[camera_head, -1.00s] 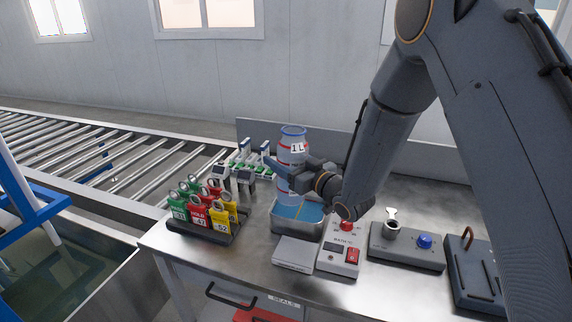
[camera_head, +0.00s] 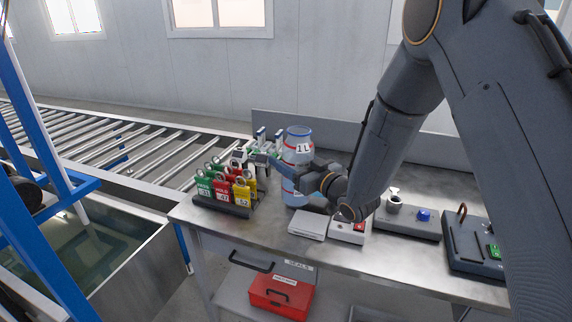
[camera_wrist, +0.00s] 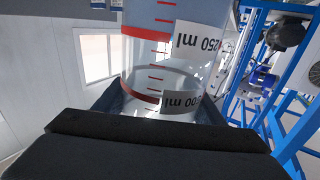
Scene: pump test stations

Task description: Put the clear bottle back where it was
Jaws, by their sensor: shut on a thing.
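The clear bottle (camera_head: 298,146) is a tall cylinder with a blue rim, red bands and a "1 L" label. My gripper (camera_head: 297,178) is shut around its middle, and the bottle is upright. Its lower end is close to the bench between the tag rack and a white-topped box; I cannot tell whether it touches anything.
The rack of green, red and yellow tags (camera_head: 225,206) stands just left of the bottle. The white-topped box (camera_head: 307,224) and a control box with a red button (camera_head: 347,229) are in front. Grey devices (camera_head: 410,222) stand to the right. A roller conveyor (camera_head: 140,150) runs behind left.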

